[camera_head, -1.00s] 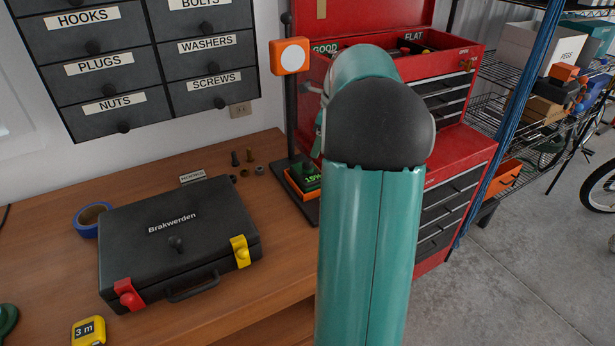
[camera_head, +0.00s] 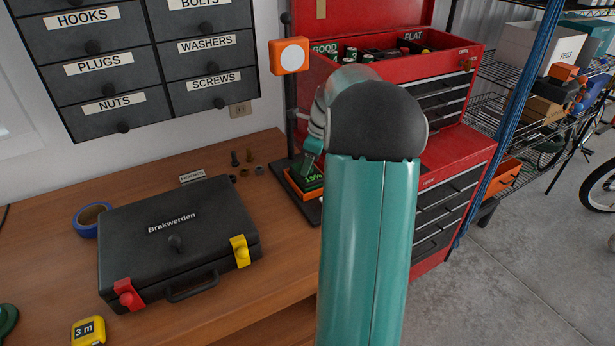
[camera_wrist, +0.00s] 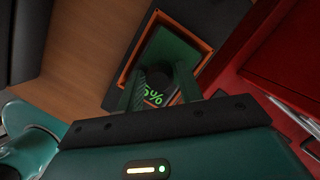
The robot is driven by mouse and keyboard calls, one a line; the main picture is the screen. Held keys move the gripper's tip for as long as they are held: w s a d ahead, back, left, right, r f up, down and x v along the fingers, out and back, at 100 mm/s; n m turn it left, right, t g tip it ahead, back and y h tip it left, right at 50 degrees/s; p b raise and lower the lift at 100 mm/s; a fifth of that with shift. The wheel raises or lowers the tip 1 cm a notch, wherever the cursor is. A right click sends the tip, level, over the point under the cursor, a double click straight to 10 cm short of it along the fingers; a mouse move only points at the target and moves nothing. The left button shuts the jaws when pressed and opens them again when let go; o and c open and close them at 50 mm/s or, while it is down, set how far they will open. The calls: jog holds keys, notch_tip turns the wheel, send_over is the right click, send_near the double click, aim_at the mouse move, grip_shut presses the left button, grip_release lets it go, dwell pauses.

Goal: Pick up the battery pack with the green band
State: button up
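My gripper (camera_wrist: 160,82) is over an orange-rimmed holder (camera_wrist: 205,52) at the foot of a dark stand, which also shows in the head view (camera_head: 290,186). Its two fingers stand apart, with a dark rounded shape and a green percent readout (camera_wrist: 153,96) between them. I cannot tell whether the fingers touch anything. In the head view my gripper (camera_head: 309,161) is just above the green readout (camera_head: 311,182). Several dark cylinders, some with green on them, stand in the red toolbox by the GOOD label (camera_head: 325,49).
A black case (camera_head: 175,235), blue tape (camera_head: 90,219) and a yellow tape measure (camera_head: 88,331) lie on the wooden bench (camera_head: 50,275). The red toolbox (camera_head: 455,150) is on the right.

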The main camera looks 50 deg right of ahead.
jog(key=c, duration=0.7)
jog(key=shift+r, duration=0.15)
